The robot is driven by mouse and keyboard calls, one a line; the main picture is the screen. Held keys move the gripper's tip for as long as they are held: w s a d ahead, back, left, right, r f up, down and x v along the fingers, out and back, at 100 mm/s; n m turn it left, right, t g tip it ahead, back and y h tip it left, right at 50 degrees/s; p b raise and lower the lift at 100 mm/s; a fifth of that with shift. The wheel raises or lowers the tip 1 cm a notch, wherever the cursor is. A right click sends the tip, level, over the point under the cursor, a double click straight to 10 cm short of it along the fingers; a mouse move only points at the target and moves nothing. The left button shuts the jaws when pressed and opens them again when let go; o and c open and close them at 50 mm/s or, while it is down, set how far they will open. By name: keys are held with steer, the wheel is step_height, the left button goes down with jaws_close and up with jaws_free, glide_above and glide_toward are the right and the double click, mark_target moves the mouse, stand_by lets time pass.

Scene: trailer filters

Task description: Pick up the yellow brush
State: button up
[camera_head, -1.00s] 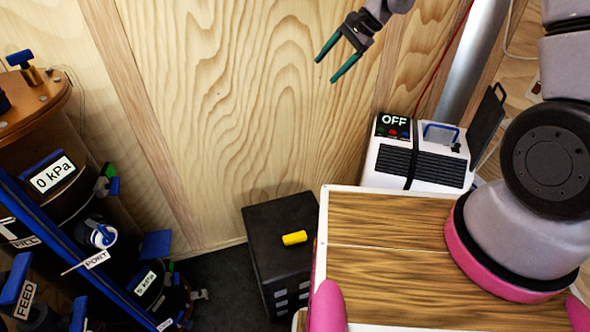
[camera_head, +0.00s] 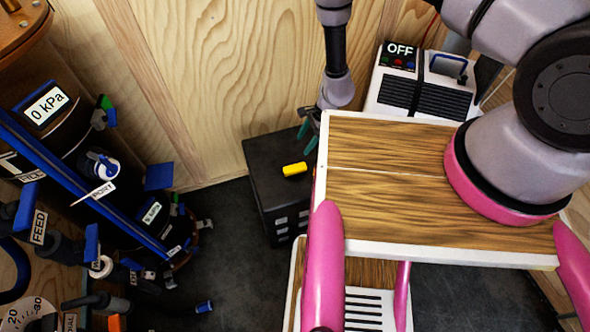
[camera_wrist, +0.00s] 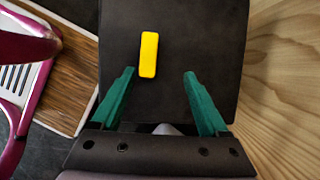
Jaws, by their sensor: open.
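The yellow brush (camera_head: 295,169) is a small yellow block lying on top of a black cabinet (camera_head: 262,150) near the wooden wall. In the wrist view the brush (camera_wrist: 149,55) lies ahead of my gripper (camera_wrist: 158,84), nearer the left finger's line than the right's. My gripper has green fingers spread apart with nothing between them. In the head view my gripper (camera_head: 308,128) is at the back right of the cabinet top, apart from the brush, partly hidden by my arm and the wooden top.
My wood-topped body (camera_head: 400,220) stands close to the cabinet's right side. A white box marked OFF (camera_head: 425,90) is behind it. Tanks with blue valves and a 0 kPa gauge (camera_head: 45,105) fill the left. Dark floor lies between the tanks and cabinet.

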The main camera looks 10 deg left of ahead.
mark_target(295, 167)
steer(key=f, duration=0.1)
steer(key=s, duration=0.1)
steer(key=f, duration=0.1)
steer(key=shift+s+d+f, duration=0.25)
steer(key=shift+d+f, duration=0.1)
steer(key=x, duration=0.4)
steer(key=shift+s+f, duration=0.1)
steer(key=shift+f, duration=0.3)
steer(key=x, duration=0.5)
steer(key=shift+s+a+f, duration=0.25)
steer(key=shift+f, duration=0.05)
jaws_close()
